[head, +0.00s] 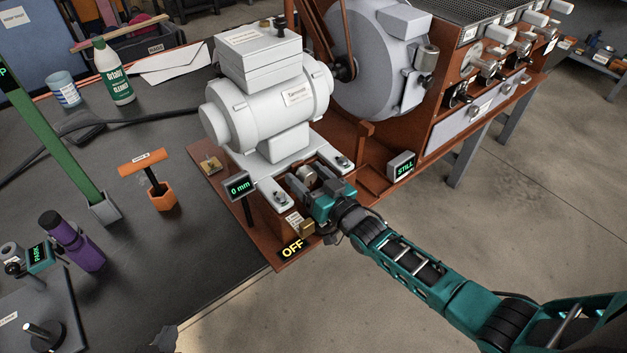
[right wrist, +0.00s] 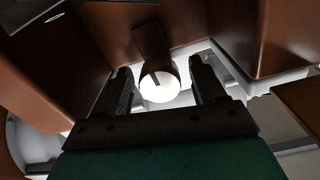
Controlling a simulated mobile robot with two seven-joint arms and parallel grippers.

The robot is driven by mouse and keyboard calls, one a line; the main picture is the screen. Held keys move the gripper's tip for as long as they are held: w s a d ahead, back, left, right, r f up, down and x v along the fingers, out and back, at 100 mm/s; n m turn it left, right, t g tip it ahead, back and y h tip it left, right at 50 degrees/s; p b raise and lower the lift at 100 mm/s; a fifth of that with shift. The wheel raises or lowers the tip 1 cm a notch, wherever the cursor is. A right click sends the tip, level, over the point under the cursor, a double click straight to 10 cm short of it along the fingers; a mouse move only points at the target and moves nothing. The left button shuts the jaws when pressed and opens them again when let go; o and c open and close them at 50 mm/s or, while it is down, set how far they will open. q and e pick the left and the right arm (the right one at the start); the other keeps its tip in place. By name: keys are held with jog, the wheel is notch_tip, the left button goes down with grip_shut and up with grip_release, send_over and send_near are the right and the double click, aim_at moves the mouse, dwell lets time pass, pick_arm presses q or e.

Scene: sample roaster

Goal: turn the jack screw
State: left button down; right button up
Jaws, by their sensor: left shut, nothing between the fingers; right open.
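The jack screw shows in the right wrist view as a bright round end with a dark slot mark (right wrist: 160,86), on a brown shank. My right gripper (right wrist: 163,88) is open, with one finger on each side of the screw end; I cannot tell whether either touches it. In the head view, my right gripper (head: 309,178) reaches in at the front of the grey motor (head: 268,105), between the pale rail ends of its base, and largely hides the screw. A dark tip at the bottom edge appears to be my left gripper (head: 164,341), mostly cut off and away from the screw.
A display (head: 240,186) reads "0 mm", a front label (head: 292,247) "OFF" and a right-hand display (head: 401,166) "STILL". An orange T-handle (head: 142,163) stands in an orange holder. A purple item (head: 72,241) and a green bar (head: 50,135) stand left. Brown walls flank my right fingers closely.

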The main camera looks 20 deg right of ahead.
pick_arm(q)
jog(key=shift+s+r+p, duration=0.15)
jog(key=shift+r+p, duration=0.5)
jog(key=shift+p, duration=0.1)
pick_arm(e)
jog(key=v, duration=1.3)
